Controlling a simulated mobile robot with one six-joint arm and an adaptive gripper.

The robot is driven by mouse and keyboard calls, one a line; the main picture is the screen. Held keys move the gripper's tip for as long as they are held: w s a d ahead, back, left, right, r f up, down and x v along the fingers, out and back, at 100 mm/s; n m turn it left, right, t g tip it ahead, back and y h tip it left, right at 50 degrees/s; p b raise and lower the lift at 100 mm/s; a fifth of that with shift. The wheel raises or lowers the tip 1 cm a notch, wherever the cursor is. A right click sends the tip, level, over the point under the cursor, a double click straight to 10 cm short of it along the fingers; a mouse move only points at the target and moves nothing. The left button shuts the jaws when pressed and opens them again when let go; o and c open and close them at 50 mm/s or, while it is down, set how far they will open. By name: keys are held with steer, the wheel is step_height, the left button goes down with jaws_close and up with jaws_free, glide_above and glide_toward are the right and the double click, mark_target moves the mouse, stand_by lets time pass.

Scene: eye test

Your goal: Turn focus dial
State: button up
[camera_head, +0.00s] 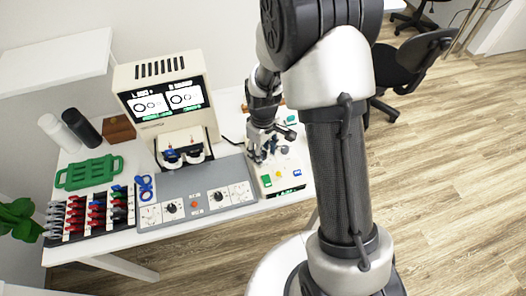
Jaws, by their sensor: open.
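A grey control console (187,188) lies along the front of the white table. It has a black dial (171,208) on a white face at its left and another black dial (218,196) on a white face at its right. Their labels are too small to read, so I cannot tell which one is the focus dial. My gripper (262,157) is open and points down over the cream button box to the right of the console. It is apart from both dials, and its fingertips are small in this view.
The cream button box (267,190) has coloured buttons and a small display. The eye-test machine (142,76) with two lit screens stands behind the console. A red button (194,204) sits between the dials. A green rack (89,172) and a lens tray (80,238) are at left.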

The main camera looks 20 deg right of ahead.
mark_target(263, 153)
jaws_close()
steer(key=shift+m+p, duration=0.6)
steer(key=shift+m, duration=1.6)
jaws_free()
steer(key=shift+r, duration=0.1)
step_height(263, 153, up, 12)
